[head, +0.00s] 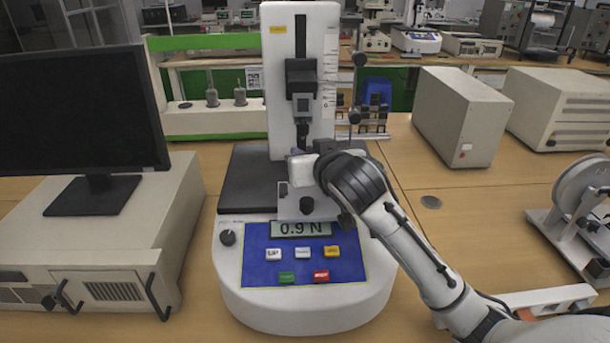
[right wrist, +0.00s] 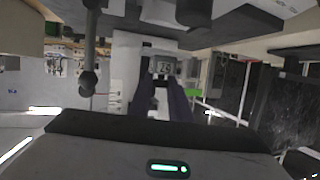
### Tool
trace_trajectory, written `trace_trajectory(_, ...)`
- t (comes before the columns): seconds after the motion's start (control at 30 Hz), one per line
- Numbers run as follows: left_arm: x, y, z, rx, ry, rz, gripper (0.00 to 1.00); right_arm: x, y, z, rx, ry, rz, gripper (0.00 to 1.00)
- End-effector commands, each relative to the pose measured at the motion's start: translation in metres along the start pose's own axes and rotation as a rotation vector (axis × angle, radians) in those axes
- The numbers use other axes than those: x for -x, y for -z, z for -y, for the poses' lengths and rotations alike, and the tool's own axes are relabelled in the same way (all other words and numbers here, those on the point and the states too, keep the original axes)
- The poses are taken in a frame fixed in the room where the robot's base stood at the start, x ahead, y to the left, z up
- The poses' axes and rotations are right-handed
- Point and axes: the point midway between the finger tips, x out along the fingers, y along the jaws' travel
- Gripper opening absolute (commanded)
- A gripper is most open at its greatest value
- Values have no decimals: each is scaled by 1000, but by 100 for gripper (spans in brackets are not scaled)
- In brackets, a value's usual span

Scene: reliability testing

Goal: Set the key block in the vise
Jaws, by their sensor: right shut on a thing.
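The test stand has a white column (head: 328,90) and a rounded base with a blue panel, whose display (head: 300,229) reads 0.9 N. The grey vise (head: 297,208) sits on the base below the column. My right gripper (head: 302,160) comes in from the right, low over the vise. Its dark purple fingers (right wrist: 162,100) are shut on a small pale piece, the key block (right wrist: 161,95), between them in the right wrist view. In the head view the block is mostly hidden by my gripper, and I cannot tell whether it touches the vise. My left gripper is not in view.
A black gauge head (head: 302,78) hangs on the column above my gripper. A monitor (head: 85,110) on a beige cabinet stands at left. Two beige boxes (head: 463,115) are at back right, and a wheeled device (head: 580,195) is at far right. Bench between stand and boxes is mostly clear.

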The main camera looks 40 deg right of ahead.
Motion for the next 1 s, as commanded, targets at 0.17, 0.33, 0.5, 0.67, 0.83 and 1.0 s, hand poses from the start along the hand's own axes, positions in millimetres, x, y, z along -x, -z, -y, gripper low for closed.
trace_trajectory(0.17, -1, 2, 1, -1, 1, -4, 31, -6, -16, 0, 1, 0, 0, 0)
trace_trajectory(0.33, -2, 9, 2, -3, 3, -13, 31, -13, -39, -1, 1, 0, 1, 0)
trace_trajectory(0.5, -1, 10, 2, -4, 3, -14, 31, -16, -46, -1, 0, 1, -3, 0)
trace_trajectory(0.67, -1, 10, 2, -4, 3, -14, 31, -16, -46, -1, 0, 1, -3, 0)
trace_trajectory(0.83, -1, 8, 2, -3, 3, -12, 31, -17, -49, -1, -1, 1, -1, 23)
trace_trajectory(1.0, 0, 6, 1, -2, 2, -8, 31, -17, -49, -1, 0, 1, -1, 36)
